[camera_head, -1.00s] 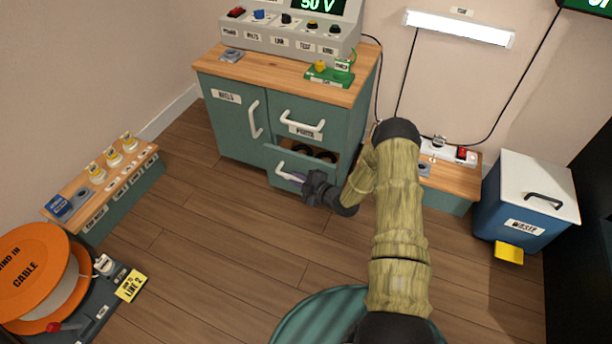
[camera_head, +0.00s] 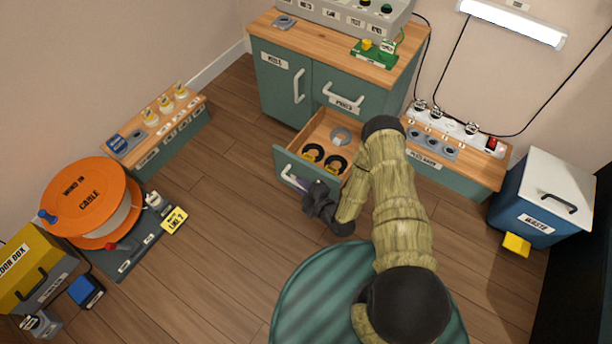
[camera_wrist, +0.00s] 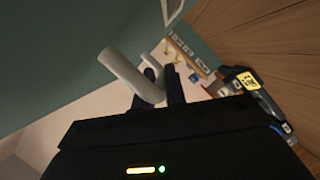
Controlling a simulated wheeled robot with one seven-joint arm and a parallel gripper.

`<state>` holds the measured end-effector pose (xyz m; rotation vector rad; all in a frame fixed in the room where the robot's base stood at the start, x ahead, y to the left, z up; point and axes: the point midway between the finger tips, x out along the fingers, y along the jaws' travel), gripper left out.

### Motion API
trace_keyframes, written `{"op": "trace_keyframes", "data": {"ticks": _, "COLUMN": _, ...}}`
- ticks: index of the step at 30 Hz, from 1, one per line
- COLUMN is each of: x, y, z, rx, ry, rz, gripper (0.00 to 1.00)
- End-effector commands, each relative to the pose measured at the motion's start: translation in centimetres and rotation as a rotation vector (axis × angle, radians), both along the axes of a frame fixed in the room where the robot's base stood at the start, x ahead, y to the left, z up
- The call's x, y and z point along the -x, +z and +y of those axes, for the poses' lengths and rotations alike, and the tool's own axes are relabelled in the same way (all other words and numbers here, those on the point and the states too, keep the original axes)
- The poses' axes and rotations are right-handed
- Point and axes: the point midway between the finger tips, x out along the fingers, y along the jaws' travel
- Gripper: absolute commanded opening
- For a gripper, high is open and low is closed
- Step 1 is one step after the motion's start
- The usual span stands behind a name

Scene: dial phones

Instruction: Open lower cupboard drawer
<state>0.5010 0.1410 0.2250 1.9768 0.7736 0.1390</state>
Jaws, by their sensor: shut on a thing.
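The lower cupboard drawer (camera_head: 291,153) stands well out from the teal cupboard (camera_head: 277,88). Inside it I see two black rings and a grey round piece. Its white handle (camera_head: 291,179) is on the front panel. My gripper (camera_head: 308,189) is at this handle, in front of the drawer, and partly hides its right end. In the wrist view the white handle (camera_wrist: 131,72) passes between the dark fingers of my gripper (camera_wrist: 165,85), which are shut on it.
The upper drawer (camera_head: 345,88) and the left door (camera_head: 283,80) are shut. A plug bench (camera_head: 465,185) stands to the right, with a blue waste bin (camera_head: 530,212) beyond it. An orange cable reel (camera_head: 85,200) lies at the left. The floor left of the drawer is clear.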

Motion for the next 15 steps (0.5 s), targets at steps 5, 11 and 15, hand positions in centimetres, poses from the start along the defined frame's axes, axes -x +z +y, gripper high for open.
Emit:
{"op": "trace_keyframes", "data": {"ticks": 5, "x": 0.23, "y": -0.19, "z": -0.06, "rx": 0.004, "ry": -0.003, "rz": 0.004, "gripper": 0.0}}
{"op": "trace_keyframes", "data": {"ticks": 11, "x": 0.24, "y": -0.21, "z": -0.02, "rx": 0.003, "ry": -0.001, "rz": 0.004, "gripper": 0.17}}
{"op": "trace_keyframes", "data": {"ticks": 15, "x": 0.2, "y": -0.16, "z": -0.01, "rx": 0.003, "ry": -0.001, "rz": 0.003, "gripper": 0.34}}
